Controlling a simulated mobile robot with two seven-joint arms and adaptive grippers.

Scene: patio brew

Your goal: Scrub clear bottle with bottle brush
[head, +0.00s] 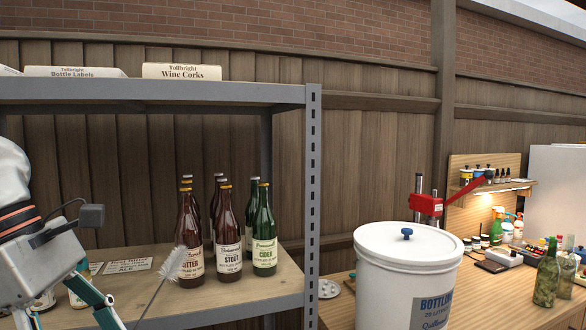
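A bottle brush with a white bristle head (172,264) shows at the lower left, tilted, its thin rod running down and left out of the frame. Part of my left gripper (100,308), with teal links, is left of the rod. Its fingertips are cut off by the bottom edge, so I cannot tell whether it grips the brush. A clear-looking bottle (567,262) stands on the wooden bench at the far right, partly behind a green-tinted bottle (545,280). My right gripper is not in view.
A grey-framed shelf (312,200) holds several labelled dark bottles (228,240) beyond the brush. A large white lidded bucket (400,275) stands between shelf and bench bottles. A red tool (426,205) stands behind it. Small jars and boxes (502,256) crowd the bench's back right.

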